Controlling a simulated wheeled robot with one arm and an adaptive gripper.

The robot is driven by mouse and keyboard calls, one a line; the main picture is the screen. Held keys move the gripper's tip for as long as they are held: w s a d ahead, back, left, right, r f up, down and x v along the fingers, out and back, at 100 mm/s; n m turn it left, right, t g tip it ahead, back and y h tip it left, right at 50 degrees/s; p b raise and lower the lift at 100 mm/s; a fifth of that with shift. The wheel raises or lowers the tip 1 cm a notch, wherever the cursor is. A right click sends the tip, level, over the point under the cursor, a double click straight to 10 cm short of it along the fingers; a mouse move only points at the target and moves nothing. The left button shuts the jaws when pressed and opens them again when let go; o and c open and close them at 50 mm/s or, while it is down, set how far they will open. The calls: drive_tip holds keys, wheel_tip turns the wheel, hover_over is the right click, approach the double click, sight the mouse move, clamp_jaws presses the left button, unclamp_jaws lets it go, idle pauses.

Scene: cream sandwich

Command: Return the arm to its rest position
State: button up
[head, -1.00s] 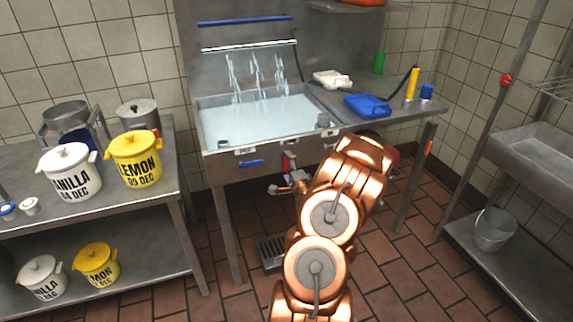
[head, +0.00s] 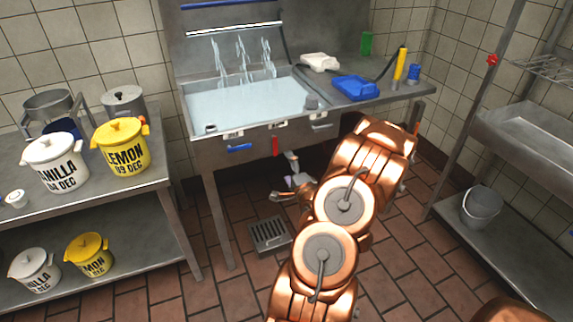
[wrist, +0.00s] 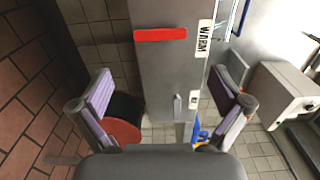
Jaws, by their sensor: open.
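My copper arm reaches up from the bottom middle of the head view and bends over at the sink's front right. My gripper (head: 293,187) shows small and partly hidden behind the arm, low in front of the sink (head: 250,108). In the wrist view my gripper (wrist: 165,92) has its two fingers wide apart, with nothing held between them. Beyond the fingers is a grey metal panel (wrist: 168,80) with a red handle (wrist: 160,34) and a "WARM" label.
A steel table (head: 160,183) with vanilla and lemon pots stands left. A steel rack (head: 515,230) with a bucket (head: 481,207) stands right. A blue tray (head: 355,88) lies on the sink's drainboard. A floor drain (head: 268,234) is below the sink. Tiled floor between is clear.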

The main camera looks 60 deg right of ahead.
idle(0.6)
drive_tip(key=w+a+r+n+g+y+p, duration=0.1)
drive_tip(key=w+a+n+g+y+p, duration=0.15)
drive_tip(key=w+a+n+y, duration=0.45)
drive_tip(key=s+a+r+n+g+p, duration=0.1)
drive_tip(key=a+r+n+g, duration=0.35)
drive_tip(key=a, duration=0.55)
drive_tip(key=s+a+r+n+g+p, duration=0.1)
drive_tip(key=a+r+n+g+p, duration=0.2)
drive_tip(key=a+n, duration=0.5)
drive_tip(key=s+a+r+n+g+y, duration=0.1)
drive_tip(key=s+a+r+g, duration=0.1)
drive_tip(key=s+a+r, duration=0.2)
drive_tip(key=s+a+r+n+g+y+p, duration=0.1)
drive_tip(key=s+a+r, duration=0.4)
drive_tip(key=s+a, duration=0.6)
drive_tip(key=s+a+r+n+g+y, duration=0.1)
drive_tip(key=s+a+r+n+g, duration=0.2)
drive_tip(key=s+a+r, duration=0.2)
drive_tip(key=s+a, duration=0.2)
drive_tip(key=s, duration=0.2)
drive_tip(key=shift+a+g+p, duration=0.3)
drive_tip(key=shift+g+p, duration=0.05)
drive_tip(key=shift+g, duration=0.05)
